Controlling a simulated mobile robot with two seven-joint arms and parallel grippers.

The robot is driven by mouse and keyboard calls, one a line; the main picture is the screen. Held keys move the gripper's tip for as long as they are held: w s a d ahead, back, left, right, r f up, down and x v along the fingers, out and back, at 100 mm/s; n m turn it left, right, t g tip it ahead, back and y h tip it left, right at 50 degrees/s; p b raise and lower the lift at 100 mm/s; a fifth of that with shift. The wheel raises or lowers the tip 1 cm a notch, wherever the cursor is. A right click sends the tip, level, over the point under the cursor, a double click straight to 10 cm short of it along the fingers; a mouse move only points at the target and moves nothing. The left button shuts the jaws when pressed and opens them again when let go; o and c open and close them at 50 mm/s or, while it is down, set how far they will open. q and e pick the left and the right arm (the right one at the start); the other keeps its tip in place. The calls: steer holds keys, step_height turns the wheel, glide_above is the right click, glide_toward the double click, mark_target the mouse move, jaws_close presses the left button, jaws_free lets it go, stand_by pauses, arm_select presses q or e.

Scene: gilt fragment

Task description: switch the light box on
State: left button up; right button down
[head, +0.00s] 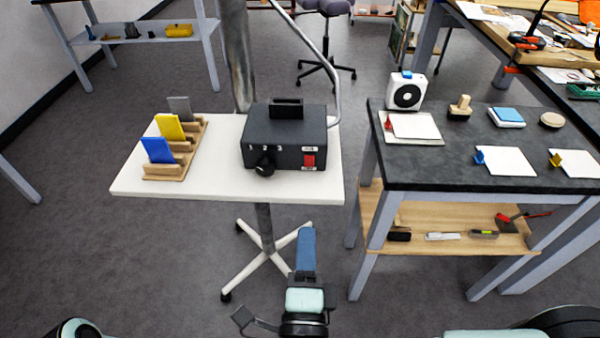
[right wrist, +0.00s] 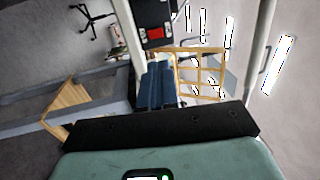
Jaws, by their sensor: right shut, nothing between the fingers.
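The light box (head: 284,138) is a dark box with a black slot piece on top, standing on a white stand table (head: 225,186). A red switch (head: 309,160) sits at the right of its front face, with a black knob (head: 265,167) to the left. The switch also shows in the right wrist view (right wrist: 155,33). I cannot tell the switch's position. My right gripper (head: 306,236) is shut and empty, its blue fingers in front of and below the table's front edge, apart from the box. My left gripper is out of view.
A wooden rack (head: 172,172) with blue, yellow and grey plates stands left of the box. A dark-topped bench (head: 440,176) with pads, stamps and a white fan-like device (head: 406,91) is at the right. Open floor lies left of the stand.

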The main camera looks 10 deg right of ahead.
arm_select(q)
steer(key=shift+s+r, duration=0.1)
arm_select(e)
glide_toward(309, 159)
steer(key=x, duration=0.6)
steer(key=shift+w+d, duration=0.15)
steer(key=shift+w, duration=0.25)
